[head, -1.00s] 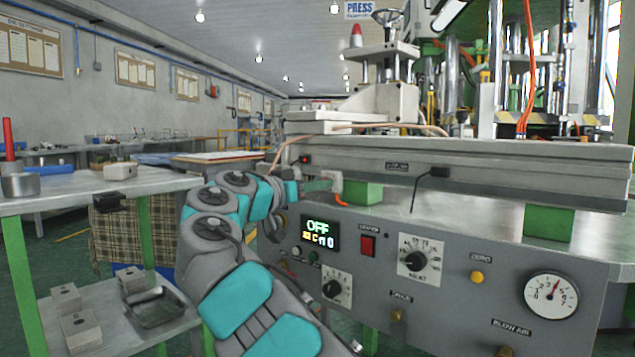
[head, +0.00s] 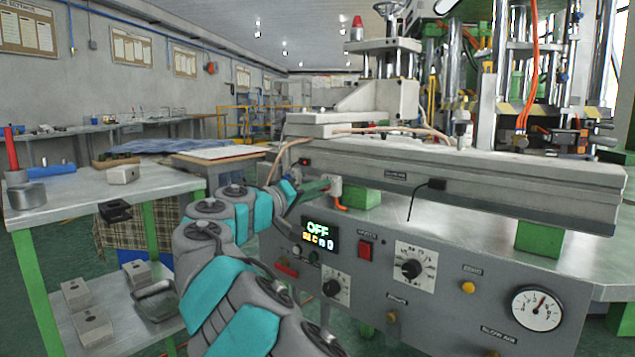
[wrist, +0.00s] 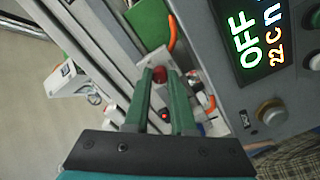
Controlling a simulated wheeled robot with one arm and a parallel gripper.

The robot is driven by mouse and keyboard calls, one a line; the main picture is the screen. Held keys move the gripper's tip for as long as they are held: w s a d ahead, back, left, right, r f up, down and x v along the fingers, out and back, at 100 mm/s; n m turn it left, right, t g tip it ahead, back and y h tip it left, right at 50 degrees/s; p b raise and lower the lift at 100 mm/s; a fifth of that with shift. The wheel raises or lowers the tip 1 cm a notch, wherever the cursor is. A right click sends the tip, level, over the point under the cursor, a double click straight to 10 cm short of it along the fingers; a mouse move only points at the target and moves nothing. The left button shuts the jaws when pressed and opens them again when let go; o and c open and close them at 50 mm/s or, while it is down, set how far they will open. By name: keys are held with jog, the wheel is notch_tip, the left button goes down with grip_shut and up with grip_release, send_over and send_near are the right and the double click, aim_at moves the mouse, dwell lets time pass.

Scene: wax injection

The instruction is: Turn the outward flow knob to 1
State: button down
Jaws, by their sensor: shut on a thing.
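My gripper (wrist: 167,78) has its two green fingers closed at a small grey fitting on the machine's side, with red round parts at and beside the fingertips. The fingers appear shut on a small knob there. The fingertips hide most of it, and no scale or number on it can be read. In the head view my gripper (head: 322,186) reaches the pale fitting (head: 335,187) with the orange hose, just below the long grey beam. The display (head: 320,237) reads OFF, with smaller characters below.
The front panel carries a red switch (head: 365,249), a black dial (head: 412,269), a smaller dial (head: 332,288), a yellow button (head: 468,287) and a gauge (head: 537,309). A side table (head: 85,190) stands at left. The long beam (head: 470,185) runs close above my gripper.

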jog(key=shift+n, duration=0.4)
jog(key=c, duration=0.8)
grip_release()
jog(key=shift+o, duration=0.2)
jog(key=v, duration=0.8)
